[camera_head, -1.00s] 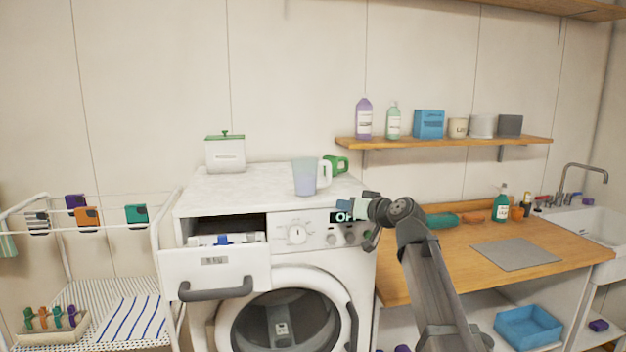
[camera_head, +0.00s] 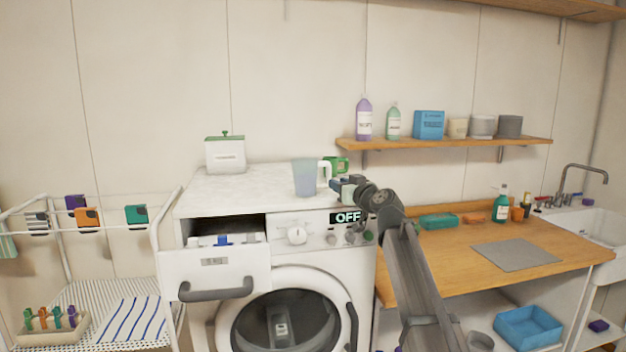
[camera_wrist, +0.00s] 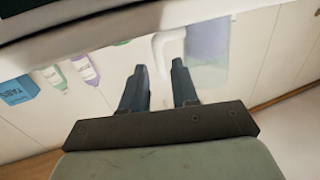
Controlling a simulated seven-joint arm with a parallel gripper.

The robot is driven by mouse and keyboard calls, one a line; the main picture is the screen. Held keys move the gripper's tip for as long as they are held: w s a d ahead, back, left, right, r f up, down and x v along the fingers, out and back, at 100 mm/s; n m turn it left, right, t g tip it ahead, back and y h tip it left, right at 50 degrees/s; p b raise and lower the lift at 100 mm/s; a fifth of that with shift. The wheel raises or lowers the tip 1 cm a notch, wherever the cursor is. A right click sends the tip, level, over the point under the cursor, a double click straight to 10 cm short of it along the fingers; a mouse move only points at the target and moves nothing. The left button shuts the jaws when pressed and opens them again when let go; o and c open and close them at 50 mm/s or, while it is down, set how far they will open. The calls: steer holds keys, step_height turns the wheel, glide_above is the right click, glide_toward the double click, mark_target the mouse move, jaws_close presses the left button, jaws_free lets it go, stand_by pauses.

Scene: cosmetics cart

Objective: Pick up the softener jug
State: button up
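The softener jug (camera_head: 305,179) is a translucent jug with bluish contents and a white handle on its right side. It stands upright on the washing machine's white top, near the front edge. In the wrist view the jug (camera_wrist: 207,38) is at the upper right, with its handle ahead of the fingertips. My gripper (camera_head: 337,186) is just right of the jug, close to its handle. In the wrist view my gripper (camera_wrist: 159,67) shows two dark fingers spread apart with nothing held between them. Whether they touch the handle cannot be told.
A green cup (camera_head: 337,163) stands close behind the gripper. A white canister (camera_head: 225,154) is at the back left of the washing machine (camera_head: 205,185). Its detergent drawer (camera_head: 215,272) is pulled out. A wall shelf (camera_head: 440,142) with bottles and boxes is to the right.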

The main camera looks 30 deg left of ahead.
steer(key=shift+f+x, duration=0.2)
steer(key=shift+x, duration=3.6)
steer(key=shift+d, duration=0.1)
steer(key=shift+c, duration=0.2)
jaws_close()
